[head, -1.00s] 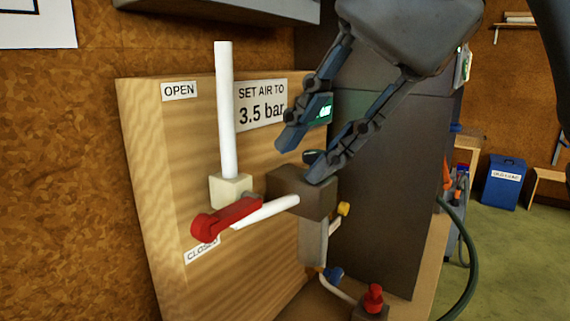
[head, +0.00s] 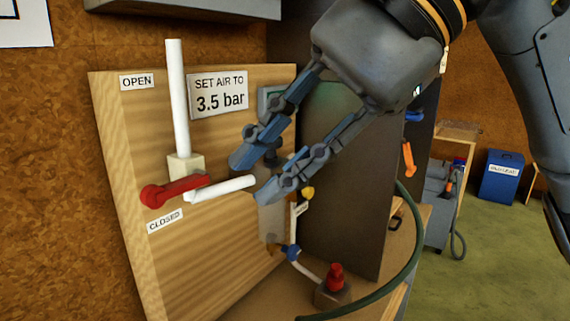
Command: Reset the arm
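My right gripper (head: 254,179) reaches down from the upper right in front of the wooden panel (head: 205,255). Its two fingers are spread apart. A dark knob (head: 270,158) shows between them; I cannot tell whether they touch it. The fingers hide much of the regulator body behind. To their left, a red lever (head: 174,192) lies nearly level on a white pipe, its free end above the CLOSED label (head: 165,221). The OPEN label (head: 136,82) is higher up. A sign (head: 218,95) reads "SET AIR TO 3.5 bar". My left gripper is out of view.
A tall dark cabinet (head: 345,190) stands close to the right of the panel. A red-topped fitting (head: 335,278) and a green hose (head: 410,245) are low in front. A blue bin (head: 502,177) stands farther right on open green floor.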

